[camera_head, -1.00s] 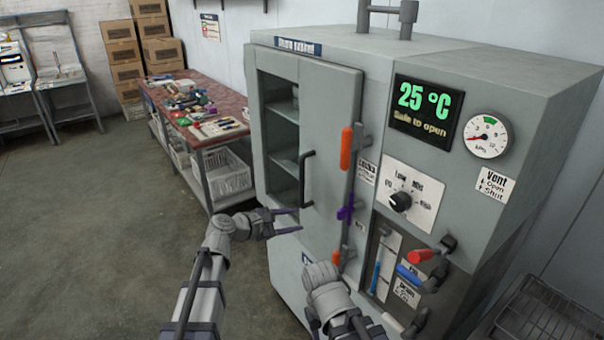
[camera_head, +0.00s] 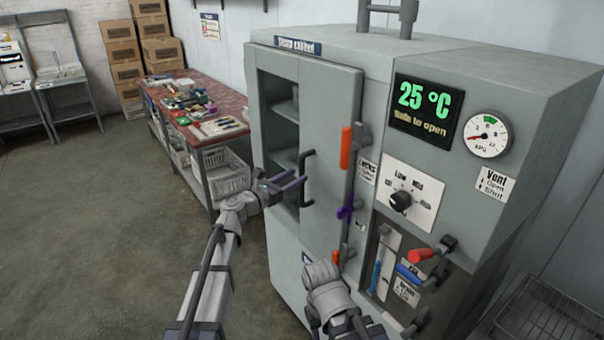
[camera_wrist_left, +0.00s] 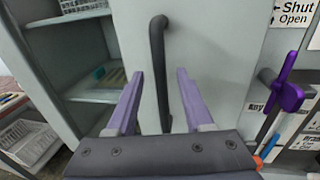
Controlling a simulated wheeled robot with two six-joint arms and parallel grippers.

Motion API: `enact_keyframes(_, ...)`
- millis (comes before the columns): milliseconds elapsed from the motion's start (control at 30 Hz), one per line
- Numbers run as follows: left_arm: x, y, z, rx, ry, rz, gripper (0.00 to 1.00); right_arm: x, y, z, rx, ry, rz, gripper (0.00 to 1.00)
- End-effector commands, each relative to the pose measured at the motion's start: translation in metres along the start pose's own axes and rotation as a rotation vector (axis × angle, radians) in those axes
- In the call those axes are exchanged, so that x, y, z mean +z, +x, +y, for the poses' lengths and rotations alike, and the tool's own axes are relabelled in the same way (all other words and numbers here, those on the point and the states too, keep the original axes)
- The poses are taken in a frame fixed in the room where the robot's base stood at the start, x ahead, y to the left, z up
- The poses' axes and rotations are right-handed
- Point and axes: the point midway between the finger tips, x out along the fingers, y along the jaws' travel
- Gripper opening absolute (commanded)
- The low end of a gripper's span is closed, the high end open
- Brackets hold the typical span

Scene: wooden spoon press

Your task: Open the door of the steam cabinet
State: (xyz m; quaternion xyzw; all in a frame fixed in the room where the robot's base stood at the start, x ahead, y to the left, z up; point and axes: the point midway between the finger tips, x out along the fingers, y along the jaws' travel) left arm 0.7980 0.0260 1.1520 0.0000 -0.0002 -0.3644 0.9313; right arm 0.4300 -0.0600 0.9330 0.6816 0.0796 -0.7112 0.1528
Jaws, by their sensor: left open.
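The steam cabinet (camera_head: 450,65) is a grey box with a door (camera_head: 330,110) that looks shut and has a window on its left part. A black bar handle (camera_head: 305,178) stands upright on the door. My left gripper (camera_head: 298,176) is open at the handle. In the left wrist view the handle (camera_wrist_left: 158,60) shows between the two purple fingers; I cannot tell its depth between them.
The display (camera_head: 428,108) reads 25 °C, safe to open. A gauge (camera_head: 487,135), a knob (camera_head: 400,201) and a red lever (camera_head: 420,255) are on the right panel. A cluttered workbench (camera_head: 205,135) stands behind left. The floor at the left is clear.

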Motion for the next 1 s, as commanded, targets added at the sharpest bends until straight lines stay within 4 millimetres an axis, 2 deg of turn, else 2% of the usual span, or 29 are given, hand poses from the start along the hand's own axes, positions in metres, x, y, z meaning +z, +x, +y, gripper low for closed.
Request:
enact_keyframes(100, 0.0, 0.022, 0.001, -0.002, 0.001, 0.0, 0.52, 0.0, 0.0, 0.0, 0.0, 0.0, 0.0, 0.5)
enact_keyframes(200, 0.0, 0.033, 0.001, -0.001, 0.001, 0.0, 0.52, 0.0, 0.0, 0.0, 0.0, 0.0, 0.0, 0.5)
enact_keyframes(533, 0.0, 0.037, 0.0, 0.0, 0.001, 0.0, 0.51, 0.0, 0.0, 0.0, 0.0, 0.0, 0.0, 0.5)
enact_keyframes(1000, 0.0, 0.037, 0.0, 0.0, 0.001, 0.0, 0.0, 0.0, 0.0, 0.0, 0.0, 0.0, 0.0, 0.5)
